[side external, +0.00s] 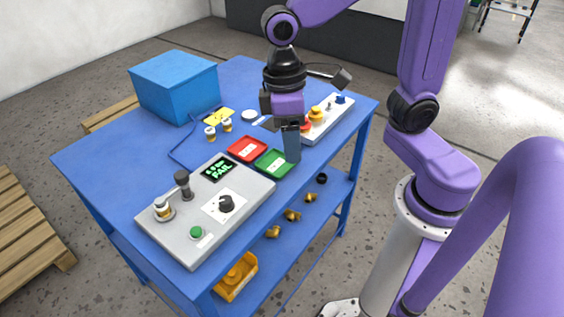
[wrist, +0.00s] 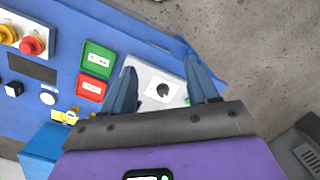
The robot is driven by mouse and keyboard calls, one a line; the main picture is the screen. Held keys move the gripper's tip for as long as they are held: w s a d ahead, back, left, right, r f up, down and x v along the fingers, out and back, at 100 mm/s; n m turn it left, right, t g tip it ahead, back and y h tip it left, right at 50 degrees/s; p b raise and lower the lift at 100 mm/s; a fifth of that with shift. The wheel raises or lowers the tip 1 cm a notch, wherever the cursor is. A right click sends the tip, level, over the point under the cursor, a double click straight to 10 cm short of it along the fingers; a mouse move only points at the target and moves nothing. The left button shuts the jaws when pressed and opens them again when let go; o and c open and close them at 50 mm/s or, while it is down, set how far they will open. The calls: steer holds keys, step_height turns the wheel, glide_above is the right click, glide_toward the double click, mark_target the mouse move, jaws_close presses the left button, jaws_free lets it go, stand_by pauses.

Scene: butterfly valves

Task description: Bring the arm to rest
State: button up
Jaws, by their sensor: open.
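My gripper (side external: 291,142) hangs over the blue table, pointing down near the green tray (side external: 274,163). In the wrist view the two blue-grey fingers of my gripper (wrist: 162,88) are spread apart with nothing between them touching either finger. The grey test box (side external: 205,209) lies beyond the fingers in the wrist view.
A red tray (side external: 246,149) lies next to the green one. Two small valves (side external: 218,130) stand by a yellow label (side external: 219,116). A blue box (side external: 175,84) stands at the back left. A control panel (side external: 328,119) with red and yellow parts lies right of my gripper.

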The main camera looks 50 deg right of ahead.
steer(key=s+d+f+n+t, duration=0.1)
steer(key=s+d+n, duration=0.4)
steer(key=s, duration=0.5)
steer(key=shift+s+d+f+y, duration=0.2)
steer(key=shift+d+f+y, duration=0.3)
steer(key=shift+d, duration=0.5)
steer(key=shift+f, duration=0.1)
